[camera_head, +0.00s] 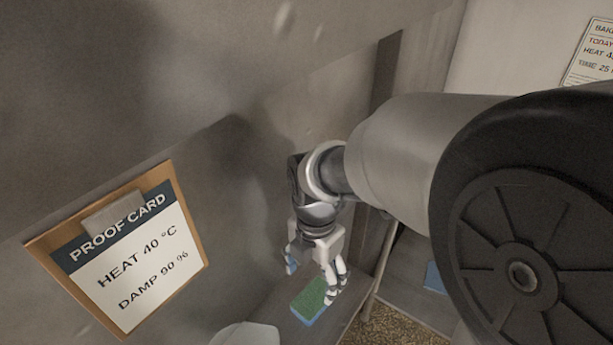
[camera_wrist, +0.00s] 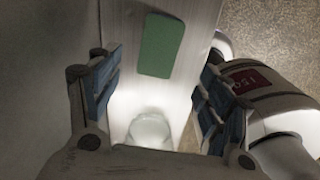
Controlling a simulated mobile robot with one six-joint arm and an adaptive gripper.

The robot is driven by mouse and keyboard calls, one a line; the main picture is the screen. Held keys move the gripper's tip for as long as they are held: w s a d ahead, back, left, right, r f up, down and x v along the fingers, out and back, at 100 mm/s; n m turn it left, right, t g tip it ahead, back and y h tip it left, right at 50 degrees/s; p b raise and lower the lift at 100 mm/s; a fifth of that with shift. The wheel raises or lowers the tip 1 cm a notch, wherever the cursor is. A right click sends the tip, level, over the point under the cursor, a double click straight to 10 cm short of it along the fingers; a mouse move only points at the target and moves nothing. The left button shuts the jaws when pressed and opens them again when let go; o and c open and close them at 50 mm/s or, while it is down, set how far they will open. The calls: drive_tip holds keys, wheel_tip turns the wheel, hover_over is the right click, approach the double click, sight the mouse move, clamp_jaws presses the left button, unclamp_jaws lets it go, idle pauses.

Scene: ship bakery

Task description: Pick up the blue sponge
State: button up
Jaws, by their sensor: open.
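The sponge (camera_head: 309,297) has a green top and a blue lower layer, and lies flat on a narrow grey shelf (camera_head: 272,304). In the wrist view the sponge (camera_wrist: 161,45) shows as a green rectangle near the top, between and beyond the finger pads. My gripper (camera_head: 314,279) is open and empty, pointing down above the sponge. In the head view its right finger overlaps the sponge's right edge; I cannot tell whether they touch. In the wrist view my gripper (camera_wrist: 158,82) shows its blue pads spread wide.
A whitish rounded object (camera_head: 245,335) stands on the shelf near the sponge; it also shows in the wrist view (camera_wrist: 150,132). A pale cylinder with a red label (camera_wrist: 252,79) is beside the right finger. A proof card (camera_head: 132,255) hangs on the left wall. Speckled floor lies right of the shelf.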

sight(314, 298)
wheel_tip(314, 298, down, 9)
drive_tip(key=b, duration=0.2)
drive_tip(key=shift+r+b, duration=0.15)
drive_tip(key=shift+b, duration=0.25)
drive_tip(key=shift+c, duration=0.2)
drive_tip(key=c, duration=0.7)
